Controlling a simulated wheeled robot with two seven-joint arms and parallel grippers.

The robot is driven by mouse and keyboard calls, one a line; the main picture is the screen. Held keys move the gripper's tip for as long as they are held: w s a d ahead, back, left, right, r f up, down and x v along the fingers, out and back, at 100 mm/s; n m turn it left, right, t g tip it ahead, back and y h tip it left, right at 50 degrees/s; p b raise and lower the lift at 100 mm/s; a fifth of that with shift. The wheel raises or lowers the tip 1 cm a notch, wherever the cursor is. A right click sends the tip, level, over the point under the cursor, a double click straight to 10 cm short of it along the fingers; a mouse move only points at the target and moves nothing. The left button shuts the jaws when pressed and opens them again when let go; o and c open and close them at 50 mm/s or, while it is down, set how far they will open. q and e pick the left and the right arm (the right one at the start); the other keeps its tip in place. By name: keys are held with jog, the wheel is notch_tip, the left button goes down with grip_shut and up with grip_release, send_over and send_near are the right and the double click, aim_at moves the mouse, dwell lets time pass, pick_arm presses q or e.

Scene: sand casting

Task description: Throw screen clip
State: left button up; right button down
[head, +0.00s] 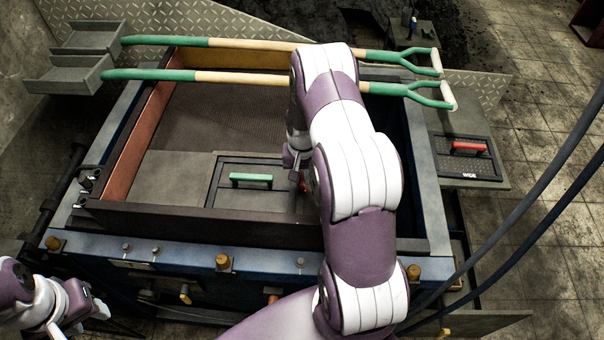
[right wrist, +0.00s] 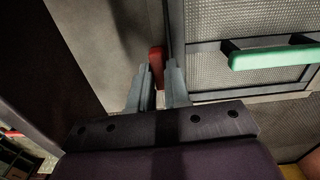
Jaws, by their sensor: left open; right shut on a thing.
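My right arm reaches over the frame. Its gripper (head: 299,172) is low inside the frame, partly hidden by the arm. In the right wrist view its fingers (right wrist: 159,82) are shut on a small red piece (right wrist: 157,60), which may be the clip. The red piece lies beside the edge of the screen panel (right wrist: 205,38). This panel has a green handle (right wrist: 275,57), also seen in the head view (head: 250,177). Dark clips (head: 88,178) sit on the frame's left rim. My left gripper (head: 98,308) is open and empty at the lower left, outside the frame.
Two green-and-yellow shovels (head: 240,77) lie across the frame's far side, with grey scoops at the left. A second panel with a red handle (head: 468,147) lies on the right side table (head: 480,186). Dark cables cross the right side.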

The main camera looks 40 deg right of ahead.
jog(key=n+b, duration=0.1)
jog(key=n, duration=0.3)
jog(key=shift+b, duration=0.4)
jog(key=n+b, duration=0.1)
jog(key=n, duration=0.3)
jog(key=shift+w+n, duration=0.1)
jog(key=shift+n, duration=0.2)
jog(key=n+b, duration=0.1)
jog(key=n, duration=0.3)
jog(key=shift+r+n+b, duration=0.15)
jog(key=shift+n+b, duration=0.4)
jog(key=shift+n, duration=1.95)
jog(key=c, duration=1.1)
grip_release()
